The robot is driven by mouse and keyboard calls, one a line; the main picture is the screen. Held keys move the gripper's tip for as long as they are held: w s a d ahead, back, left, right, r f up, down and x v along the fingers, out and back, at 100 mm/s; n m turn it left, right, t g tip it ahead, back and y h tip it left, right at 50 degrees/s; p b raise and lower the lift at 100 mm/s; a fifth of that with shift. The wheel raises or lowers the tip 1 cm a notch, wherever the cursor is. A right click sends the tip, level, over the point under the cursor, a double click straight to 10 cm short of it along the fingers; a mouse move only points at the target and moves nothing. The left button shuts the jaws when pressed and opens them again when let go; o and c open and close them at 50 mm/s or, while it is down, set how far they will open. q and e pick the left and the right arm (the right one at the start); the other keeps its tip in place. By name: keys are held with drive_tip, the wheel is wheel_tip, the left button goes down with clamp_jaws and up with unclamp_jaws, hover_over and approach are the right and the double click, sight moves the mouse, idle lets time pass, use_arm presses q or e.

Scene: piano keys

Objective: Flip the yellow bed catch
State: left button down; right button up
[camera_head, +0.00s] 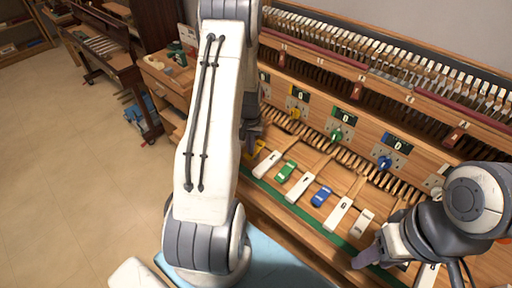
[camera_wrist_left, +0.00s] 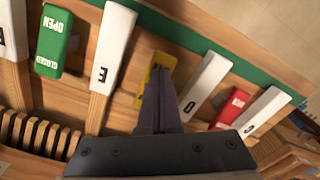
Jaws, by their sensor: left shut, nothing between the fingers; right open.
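The yellow bed catch (camera_wrist_left: 164,60) lies between two white keys on the wooden key bed in the left wrist view. In the head view only part of it (camera_head: 258,147) shows beside my left arm. My left gripper (camera_wrist_left: 160,72) is shut and empty, its fingertips over the yellow catch and hiding its near part. I cannot tell whether they touch it. In the head view the left gripper (camera_head: 253,132) is mostly dark and partly hidden by my arm. My right gripper (camera_head: 365,257) is open, low at the right by the front of the keys.
A green catch (camera_wrist_left: 53,40) marked OPEN and CLOSED and a red catch (camera_wrist_left: 232,105) sit among white keys nearby. A blue catch (camera_head: 321,196) is further right. A panel with coloured knobs (camera_head: 337,135) rises behind. Open floor (camera_head: 80,180) lies at the left.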

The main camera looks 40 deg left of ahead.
use_arm(q)
wheel_tip(320, 180, up, 7)
drive_tip(key=p, duration=0.5)
use_arm(e)
wheel_tip(320, 180, up, 6)
drive_tip(key=shift+f, duration=0.2)
